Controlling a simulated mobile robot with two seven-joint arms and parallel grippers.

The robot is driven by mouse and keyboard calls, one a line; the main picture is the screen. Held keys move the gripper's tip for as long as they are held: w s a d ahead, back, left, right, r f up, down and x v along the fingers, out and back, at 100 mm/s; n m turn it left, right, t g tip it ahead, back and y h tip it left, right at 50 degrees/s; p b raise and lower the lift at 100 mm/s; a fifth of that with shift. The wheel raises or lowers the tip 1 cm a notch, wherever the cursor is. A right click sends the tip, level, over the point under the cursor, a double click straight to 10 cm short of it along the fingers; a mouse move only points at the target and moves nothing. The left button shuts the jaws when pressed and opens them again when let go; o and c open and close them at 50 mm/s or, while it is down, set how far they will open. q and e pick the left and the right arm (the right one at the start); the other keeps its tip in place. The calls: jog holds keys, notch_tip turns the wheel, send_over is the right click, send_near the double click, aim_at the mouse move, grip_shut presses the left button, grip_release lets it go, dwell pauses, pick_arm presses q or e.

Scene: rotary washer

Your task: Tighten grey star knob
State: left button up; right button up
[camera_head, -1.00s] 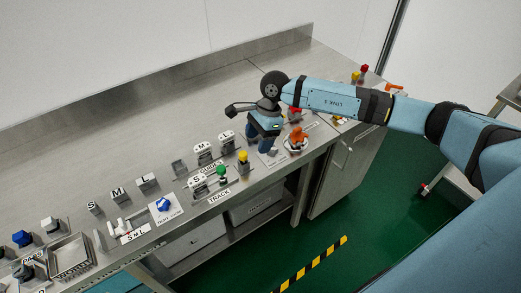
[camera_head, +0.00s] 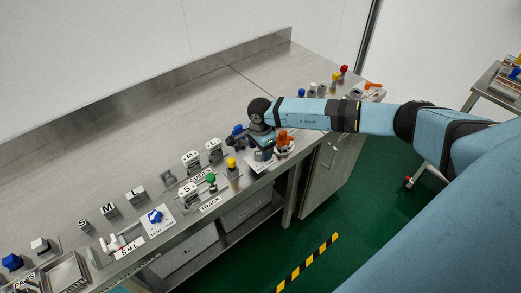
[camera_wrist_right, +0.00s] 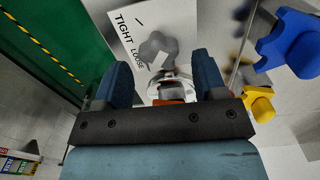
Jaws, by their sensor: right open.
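The grey star knob (camera_wrist_right: 158,48) shows in the right wrist view on a white card (camera_wrist_right: 128,22) printed TIGHT and LOOSE. My right gripper (camera_wrist_right: 163,78) is open, with one finger on either side of the picture's middle. The knob appears ahead of the fingertips, between their lines, and nothing is held. Whether a finger touches it I cannot tell. In the head view my right gripper (camera_head: 262,141) is low over the bench's front edge, and it hides the knob. My left gripper is not in view.
An orange handle (camera_head: 284,138) stands close right of the gripper. A blue knob (camera_head: 238,130) is close to its left, and a yellow-topped part (camera_head: 232,162) is in front. A blue knob (camera_wrist_right: 288,40) and a yellow part (camera_wrist_right: 260,103) show right in the wrist view. The rear bench is clear.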

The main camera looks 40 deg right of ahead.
jog(key=shift+f, duration=0.8)
jog(key=c, duration=0.9)
jog(key=shift+c, duration=0.2)
